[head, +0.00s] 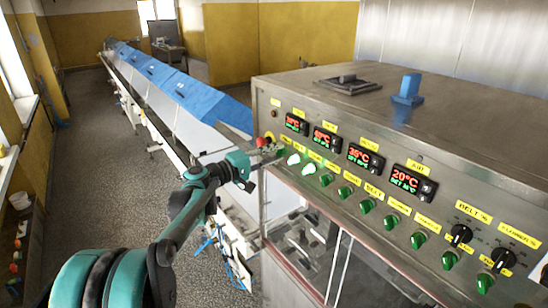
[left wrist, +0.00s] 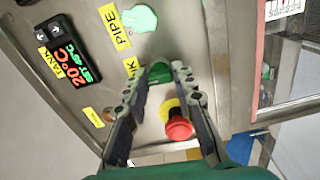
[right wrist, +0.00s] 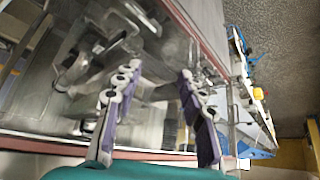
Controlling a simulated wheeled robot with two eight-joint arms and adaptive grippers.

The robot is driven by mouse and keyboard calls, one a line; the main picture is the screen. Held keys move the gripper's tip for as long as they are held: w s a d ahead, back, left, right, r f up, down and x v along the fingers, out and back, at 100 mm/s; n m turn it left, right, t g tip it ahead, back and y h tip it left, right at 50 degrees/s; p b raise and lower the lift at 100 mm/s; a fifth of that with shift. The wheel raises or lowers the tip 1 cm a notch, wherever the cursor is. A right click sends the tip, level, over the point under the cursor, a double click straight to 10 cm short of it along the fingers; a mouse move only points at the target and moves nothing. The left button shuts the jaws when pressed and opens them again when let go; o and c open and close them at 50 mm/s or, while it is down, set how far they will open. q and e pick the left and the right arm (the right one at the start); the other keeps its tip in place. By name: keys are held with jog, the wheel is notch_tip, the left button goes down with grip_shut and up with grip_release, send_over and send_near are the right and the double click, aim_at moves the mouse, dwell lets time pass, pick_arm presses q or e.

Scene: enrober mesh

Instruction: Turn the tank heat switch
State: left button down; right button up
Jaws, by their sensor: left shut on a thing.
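My left gripper (head: 262,158) is at the left end of the control panel in the head view. In the left wrist view my left gripper (left wrist: 158,75) has its fingertips on either side of the dark green tank switch (left wrist: 160,72), shut on it. The partly covered yellow label beside it ends in "NK". The tank display (left wrist: 68,50) reads 20°C in red. My right gripper (right wrist: 158,72) is open and empty in the right wrist view, over a blurred machine interior; it is not visible in the head view.
A red push button (left wrist: 178,127) on a yellow collar sits between the left fingers, close to them. The pipe switch (left wrist: 143,18) glows bright green beside the tank switch. Several dark green switches (head: 364,206) and black knobs (head: 461,234) continue along the panel.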

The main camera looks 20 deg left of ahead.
pick_arm(q)
jog(key=m+b, duration=0.1)
jog(key=m, duration=0.3)
jog(key=shift+f+m, duration=0.15)
jog(key=shift+m, duration=0.25)
dwell(0.4)
jog(key=c, duration=1.2)
grip_release()
jog(key=shift+s, duration=0.1)
jog(key=shift+s+a, duration=0.25)
jog(key=shift+a, duration=0.05)
jog(key=v, duration=1.1)
jog(key=shift+s, duration=0.1)
